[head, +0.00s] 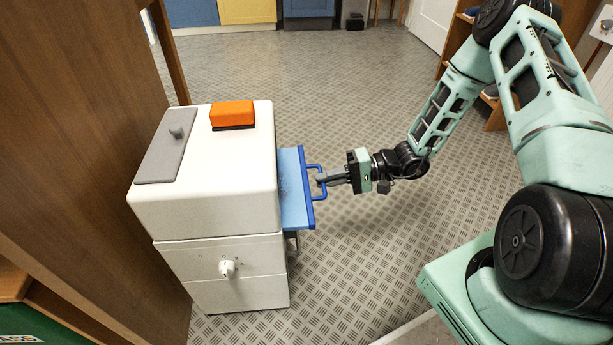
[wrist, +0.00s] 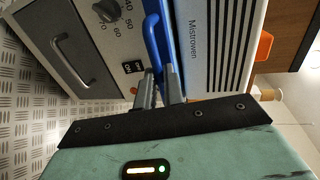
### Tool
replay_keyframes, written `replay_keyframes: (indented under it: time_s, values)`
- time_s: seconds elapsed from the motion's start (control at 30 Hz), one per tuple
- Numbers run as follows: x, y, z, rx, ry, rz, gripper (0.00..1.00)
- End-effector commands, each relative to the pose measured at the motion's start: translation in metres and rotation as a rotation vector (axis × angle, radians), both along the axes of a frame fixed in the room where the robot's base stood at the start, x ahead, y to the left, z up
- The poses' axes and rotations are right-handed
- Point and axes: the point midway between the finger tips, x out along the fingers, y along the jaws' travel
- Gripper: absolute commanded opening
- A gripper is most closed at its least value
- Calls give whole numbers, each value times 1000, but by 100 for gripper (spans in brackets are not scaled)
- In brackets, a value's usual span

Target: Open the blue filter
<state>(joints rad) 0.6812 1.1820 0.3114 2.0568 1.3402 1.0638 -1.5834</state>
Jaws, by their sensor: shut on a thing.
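The blue filter (head: 293,190) is a flat blue tray that sticks partly out of the right side of a white box-shaped machine (head: 205,205) in the head view. Its blue handle (head: 313,170) is on the outer edge. My gripper (head: 322,181) reaches in from the right and is shut on this handle. In the wrist view the blue handle (wrist: 153,38) runs down to between the fingers of my gripper (wrist: 160,88). The blue edge of the filter (wrist: 187,45) lies just beside it. The rest of the filter is hidden inside the machine.
An orange block (head: 232,114) and a grey plate with a knob (head: 168,146) are on the machine's top. A white dial (head: 227,268) is on its front. A brown wooden panel (head: 85,120) stands close at left. The patterned floor (head: 340,80) is open behind and right.

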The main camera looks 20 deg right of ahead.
Motion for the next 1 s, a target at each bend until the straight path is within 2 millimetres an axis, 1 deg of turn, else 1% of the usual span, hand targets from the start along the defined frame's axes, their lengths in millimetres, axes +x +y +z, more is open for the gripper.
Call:
replay_keyframes:
  time_s: [0.03, 0.2, 0.3, 0.4, 0.5, 0.6, 0.7, 1.0]
  values:
    - [-4, -17, 3, -1, 1, -7, 0]
    - [-19, -61, 2, -1, 1, -7, 0]
    - [-27, -84, 2, 0, 1, -6, 0]
    - [-33, -102, 1, -1, 0, -5, 0]
    - [-37, -116, 1, -1, 0, -3, 0]
    - [-40, -124, 0, 0, 1, -2, 0]
    - [-42, -129, 0, 0, 1, 0, 0]
    - [-43, -132, -1, -4, 1, -2, 0]
